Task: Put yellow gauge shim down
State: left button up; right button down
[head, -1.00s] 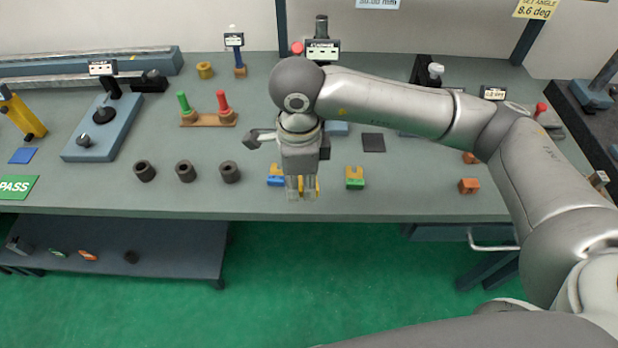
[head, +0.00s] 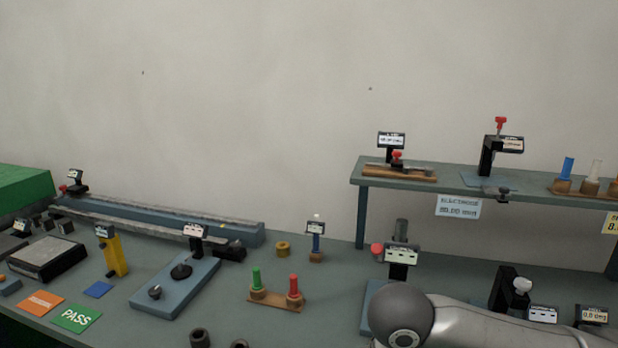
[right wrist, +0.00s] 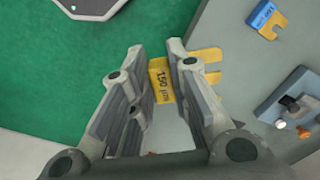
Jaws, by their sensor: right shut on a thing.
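The yellow gauge shim (right wrist: 162,82) is between the fingers of my right gripper (right wrist: 156,56) in the right wrist view. Its label reads 150 µm, and its forked end shows past the right finger. The gripper is shut on it. The fingers hide part of the shim. The shim appears over the table's front edge, with green floor to the left; its height above the table is unclear. In the head view only part of my right arm shows at the bottom, and the gripper and shim are out of frame. My left gripper is in neither current view.
A blue-and-yellow piece (right wrist: 267,20) lies on the grey table (right wrist: 225,25), apart from the gripper. A blue fixture (right wrist: 290,102) stands further right. The head view shows a raised shelf (head: 450,180), a red-and-green peg holder (head: 275,301) and a green PASS card (head: 76,318).

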jog(key=s+d+f+n, duration=0.1)
jog(key=d+n, duration=0.7)
jog(key=n, duration=0.6)
jog(key=shift+s+d+f, duration=0.3)
jog(key=shift+d, duration=0.05)
